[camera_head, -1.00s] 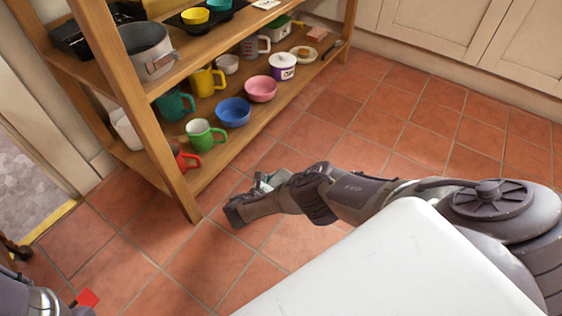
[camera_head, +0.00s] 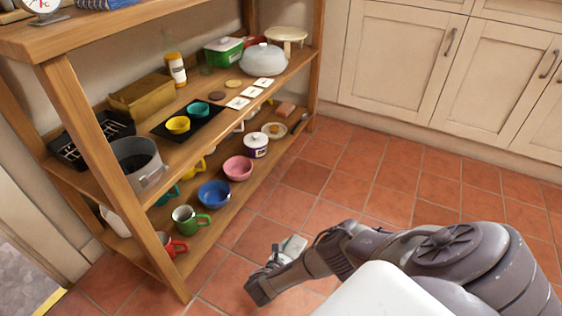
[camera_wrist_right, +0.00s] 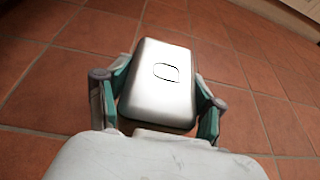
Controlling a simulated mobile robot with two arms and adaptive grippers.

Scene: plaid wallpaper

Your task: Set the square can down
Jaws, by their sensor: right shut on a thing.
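The square can (camera_wrist_right: 160,85) is a silver, rounded box with a small ring mark on its face. In the right wrist view it sits between the two fingers of my right gripper (camera_wrist_right: 158,105), which is shut on it. Tiled floor shows behind it. In the head view my right gripper (camera_head: 282,250) is at the lower middle, in front of the shelf and apart from it. The can is mostly hidden there by the wrist. My left gripper is not in view.
A wooden shelf unit (camera_head: 165,285) stands at left. Its middle board carries a grey pot (camera_head: 138,165), a black tray (camera_head: 190,121), white cards and a white teapot (camera_head: 263,60). Bowls and mugs fill the lower board. Cabinets (camera_head: 410,60) stand behind. The tiled floor (camera_head: 390,175) is clear.

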